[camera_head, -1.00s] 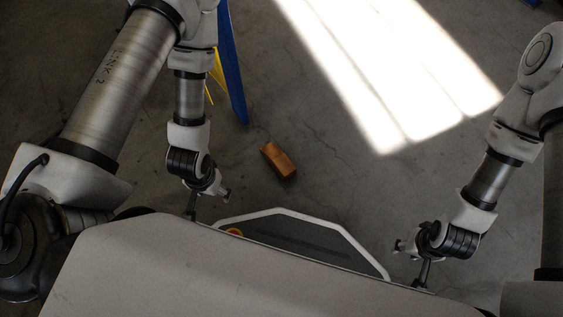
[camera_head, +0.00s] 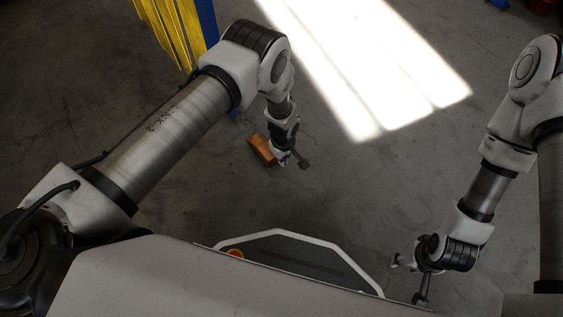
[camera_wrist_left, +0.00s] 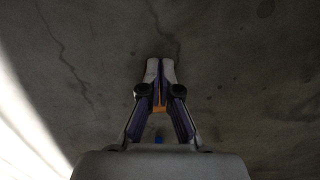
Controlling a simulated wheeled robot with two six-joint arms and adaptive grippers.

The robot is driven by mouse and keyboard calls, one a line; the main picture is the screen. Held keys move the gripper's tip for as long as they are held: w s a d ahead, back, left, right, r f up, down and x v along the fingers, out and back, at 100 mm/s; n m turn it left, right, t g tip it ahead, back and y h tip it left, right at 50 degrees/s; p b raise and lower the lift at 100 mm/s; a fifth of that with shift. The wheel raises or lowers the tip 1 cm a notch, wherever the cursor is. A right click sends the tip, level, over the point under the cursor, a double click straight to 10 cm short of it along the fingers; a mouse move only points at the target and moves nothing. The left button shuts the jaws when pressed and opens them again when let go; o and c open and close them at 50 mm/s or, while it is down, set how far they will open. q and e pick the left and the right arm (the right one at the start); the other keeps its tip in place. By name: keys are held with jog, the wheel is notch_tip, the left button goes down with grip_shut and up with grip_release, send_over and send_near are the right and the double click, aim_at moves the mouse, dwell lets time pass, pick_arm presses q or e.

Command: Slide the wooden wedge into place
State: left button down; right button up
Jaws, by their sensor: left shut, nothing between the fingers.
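The wooden wedge (camera_head: 262,149) is an orange-brown block on the grey concrete floor in the head view. My left gripper (camera_head: 281,159) is at its right side in that view, overlapping its edge; I cannot tell whether they touch. In the left wrist view the left fingers (camera_wrist_left: 160,68) are closed together at their tips with nothing held between them. A small strip of the wedge's orange (camera_wrist_left: 159,108) shows behind them, mostly hidden. My right gripper (camera_head: 400,261) is low at the right in the head view, away from the wedge; its finger opening is too small to tell.
A yellow and blue structure (camera_head: 178,32) stands at the upper left, partly behind my left arm. A bright patch of light (camera_head: 385,65) lies on the floor. Bare floor (camera_head: 350,185) is open right of the wedge. A reddish object (camera_head: 540,5) sits at the top right.

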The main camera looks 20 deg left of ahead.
aim_at(283, 176)
pick_arm(q)
notch_tip(283, 176, down, 10)
jog(key=b, duration=0.5)
jog(key=shift+s+r, duration=0.1)
jog(key=shift+r, duration=0.05)
jog(key=shift+w+a+r+b, duration=0.2)
jog(key=shift+w+a+b, duration=0.2)
jog(key=shift+w+a, duration=0.65)
jog(key=shift+w+a+r, duration=0.15)
jog(key=shift+w+a, duration=0.1)
jog(key=shift+a, duration=0.2)
jog(key=shift+a, duration=0.1)
